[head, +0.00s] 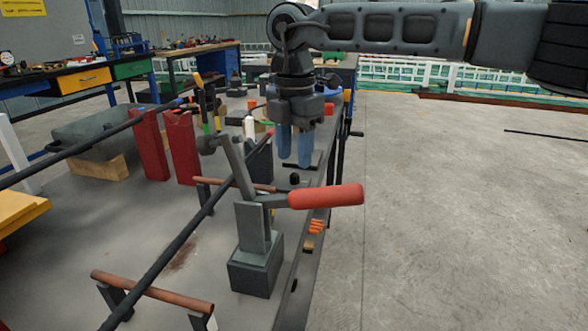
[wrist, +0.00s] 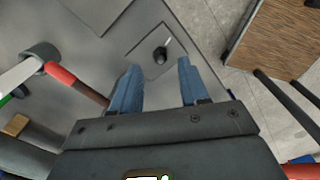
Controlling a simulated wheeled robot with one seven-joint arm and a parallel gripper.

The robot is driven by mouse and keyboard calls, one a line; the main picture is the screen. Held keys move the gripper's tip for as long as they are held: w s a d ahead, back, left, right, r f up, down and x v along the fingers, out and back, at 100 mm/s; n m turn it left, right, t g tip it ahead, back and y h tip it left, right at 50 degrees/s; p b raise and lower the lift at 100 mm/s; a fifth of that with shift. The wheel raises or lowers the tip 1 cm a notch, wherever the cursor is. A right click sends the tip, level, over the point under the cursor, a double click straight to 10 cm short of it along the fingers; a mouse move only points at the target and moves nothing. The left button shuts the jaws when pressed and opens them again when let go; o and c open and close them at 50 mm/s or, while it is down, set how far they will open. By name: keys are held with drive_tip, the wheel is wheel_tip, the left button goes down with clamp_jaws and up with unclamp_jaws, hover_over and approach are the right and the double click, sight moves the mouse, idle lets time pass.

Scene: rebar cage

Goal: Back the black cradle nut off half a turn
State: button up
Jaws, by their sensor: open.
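The black cradle nut (wrist: 161,54) sits on a grey square plate (wrist: 146,40) in the wrist view, with a thin white mark or pointer beside it. In the head view a small black knob (head: 295,179), which looks like the same nut, stands on the bench beyond the red-handled clamp. My gripper (head: 294,165) points down above the bench with its two blue fingers apart and empty. In the wrist view my gripper (wrist: 158,70) has one finger to each side of the nut's position. The nut is just beyond the fingertips, not between them; the exact height gap is unclear.
A toggle clamp with a red handle (head: 325,196) stands in front. A long dark rebar (head: 170,250) runs across brown rollers (head: 150,291). Red blocks (head: 182,147) stand at left. The bench's right edge is close; open floor (head: 450,220) lies beyond it.

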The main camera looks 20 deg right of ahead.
sight(294, 174)
drive_tip(key=shift+f, duration=2)
drive_tip(key=shift+c, duration=0.3)
clamp_jaws()
